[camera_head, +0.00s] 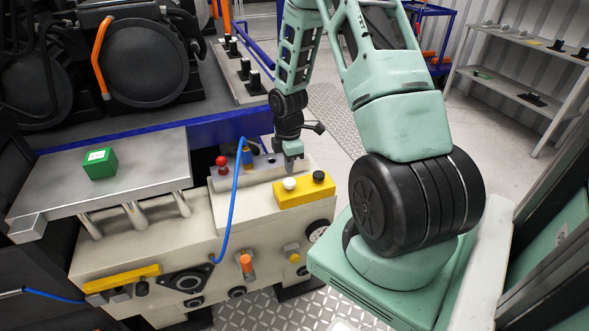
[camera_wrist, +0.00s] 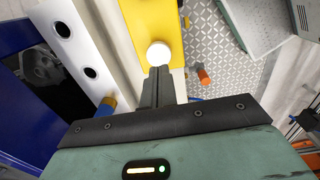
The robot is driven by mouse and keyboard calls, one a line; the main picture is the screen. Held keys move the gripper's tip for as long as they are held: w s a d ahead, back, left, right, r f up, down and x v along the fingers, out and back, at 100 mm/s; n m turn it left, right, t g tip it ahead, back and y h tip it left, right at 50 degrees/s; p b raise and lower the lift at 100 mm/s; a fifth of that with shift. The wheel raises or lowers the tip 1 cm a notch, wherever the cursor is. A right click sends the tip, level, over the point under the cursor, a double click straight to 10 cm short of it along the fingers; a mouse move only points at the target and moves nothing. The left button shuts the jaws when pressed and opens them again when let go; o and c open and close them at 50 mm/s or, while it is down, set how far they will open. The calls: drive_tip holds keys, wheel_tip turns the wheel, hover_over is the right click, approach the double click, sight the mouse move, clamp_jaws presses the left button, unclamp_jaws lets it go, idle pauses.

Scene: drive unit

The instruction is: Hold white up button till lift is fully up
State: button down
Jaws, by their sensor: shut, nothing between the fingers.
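The white button (camera_head: 290,183) stands on top of a yellow control box (camera_head: 305,195), left of a black button (camera_head: 319,176). My gripper (camera_head: 292,166) is shut and empty, pointing down just above the white button. In the wrist view, the shut fingertips (camera_wrist: 161,70) reach the near edge of the white button (camera_wrist: 159,53) on the yellow box (camera_wrist: 146,17); I cannot tell whether they touch it. A grey metal platform (camera_head: 150,180) at left stands raised on several metal posts, with a green cube (camera_head: 100,164) on it; it looks like the lift.
A red knob (camera_head: 222,162) and a blue hose (camera_head: 236,195) stand on the cream machine (camera_head: 200,240), left of my gripper. An orange knob (camera_head: 246,262) is on its front. A shelf (camera_head: 520,75) is at the far right.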

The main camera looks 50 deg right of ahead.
sight(288, 182)
wheel_tip(288, 182, up, 9)
drive_tip(key=shift+w+f+p, duration=0.15)
drive_tip(key=shift+p, duration=0.25)
idle(0.4)
drive_tip(key=s+a+r+m+p, duration=0.1)
drive_tip(key=a+r, duration=0.4)
drive_tip(key=a, duration=0.7)
drive_tip(key=a+r+m+p, duration=0.1)
drive_tip(key=a+r, duration=0.4)
drive_tip(key=a, duration=0.7)
drive_tip(key=s+a+r+m, duration=0.1)
drive_tip(key=s+a+r, duration=0.2)
drive_tip(key=s+a, duration=0.4)
drive_tip(key=s+a+r+m+p, duration=0.1)
drive_tip(key=s+a+r, duration=0.2)
drive_tip(key=s+a, duration=0.5)
drive_tip(key=s, duration=0.3)
drive_tip(key=shift+r+y+p, duration=0.3)
drive_tip(key=shift+y, duration=0.1)
